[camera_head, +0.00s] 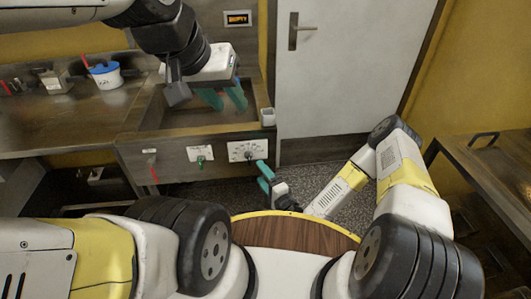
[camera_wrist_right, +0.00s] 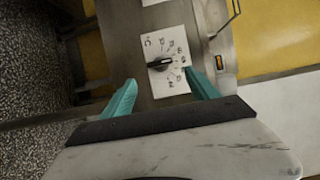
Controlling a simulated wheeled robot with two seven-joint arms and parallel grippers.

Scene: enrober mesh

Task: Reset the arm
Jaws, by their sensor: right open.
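My left gripper (camera_head: 228,106) hangs over the wooden-looking basin of the enrober unit (camera_head: 190,118) in the head view. Its two teal fingers point down with a gap between them, and nothing shows between them. My right gripper (camera_head: 263,175) is low in front of the unit's front panel, below the dial plate (camera_head: 243,151). In the right wrist view its teal fingers (camera_wrist_right: 160,77) are spread and empty. The white dial plate (camera_wrist_right: 168,62) with a black knob (camera_wrist_right: 159,64) lies beyond the fingertips, apart from them as far as I can tell.
A second plate with a green knob (camera_head: 201,160) is on the same panel. A blue-lidded white pot (camera_head: 105,74) and a metal box (camera_head: 55,81) stand on the left counter (camera_head: 60,120). A closed white door (camera_head: 340,70) is behind. A table (camera_head: 480,165) stands at right.

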